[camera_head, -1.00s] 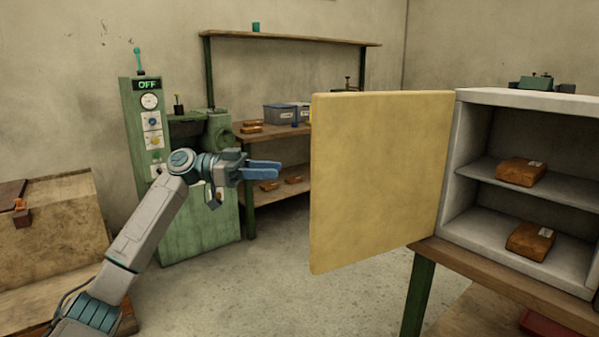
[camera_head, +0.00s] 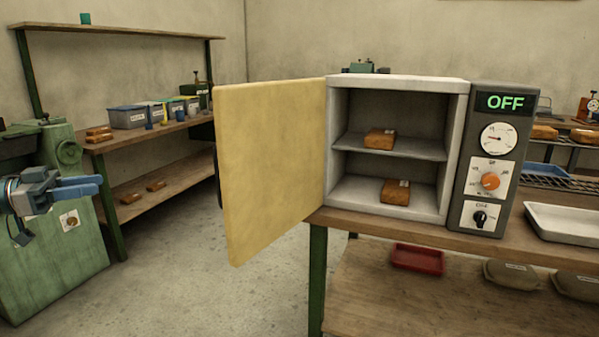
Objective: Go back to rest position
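My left gripper (camera_head: 100,187) is at the left edge, its blue fingers pointing right in front of the green machine. The fingers overlap from this angle, so I cannot tell whether they are open or shut. I see nothing held in it. It is apart from the open cream door (camera_head: 268,165) of the white oven (camera_head: 400,84). My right gripper is not in view.
The oven stands on a wooden table (camera_head: 340,222); a brown block (camera_head: 380,139) is on its upper shelf and another (camera_head: 395,192) below. Its display (camera_head: 505,102) reads OFF. A white tray (camera_head: 565,222) is at right. Floor (camera_head: 180,265) left of the table is clear.

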